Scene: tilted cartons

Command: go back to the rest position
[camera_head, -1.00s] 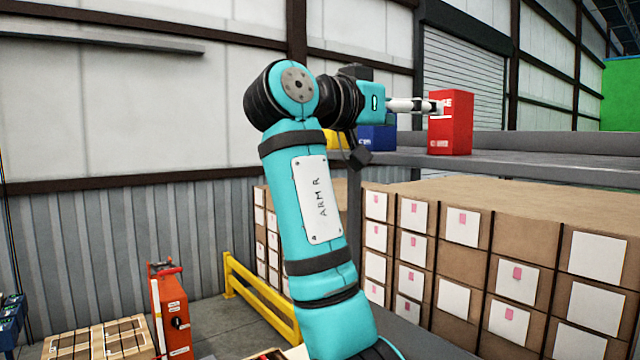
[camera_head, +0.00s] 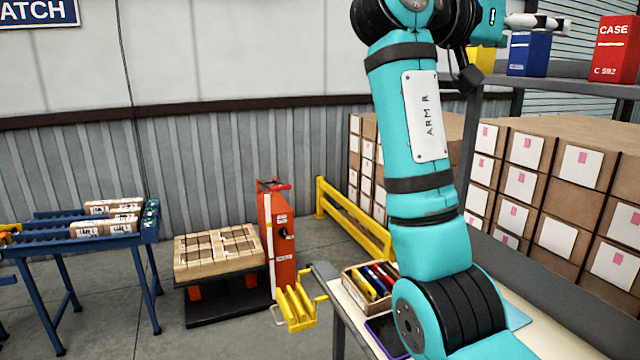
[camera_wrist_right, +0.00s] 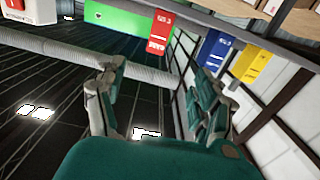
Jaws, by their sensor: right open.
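My right arm stands tall at the right of the head view. Its gripper (camera_head: 545,22) is at the top right, with its tip to the left of a red case (camera_head: 615,45) and a visible gap between them. A blue case (camera_head: 528,55) is on the shelf below the gripper in the picture. In the right wrist view the gripper (camera_wrist_right: 157,75) has its fingers spread with nothing between them. The red case (camera_wrist_right: 160,33) shows beyond the fingers. My left gripper is not in view.
The cases stand on a grey shelf (camera_head: 560,85), with a yellow case (camera_head: 482,60) partly behind my arm. Stacked cartons (camera_head: 565,165) are below.

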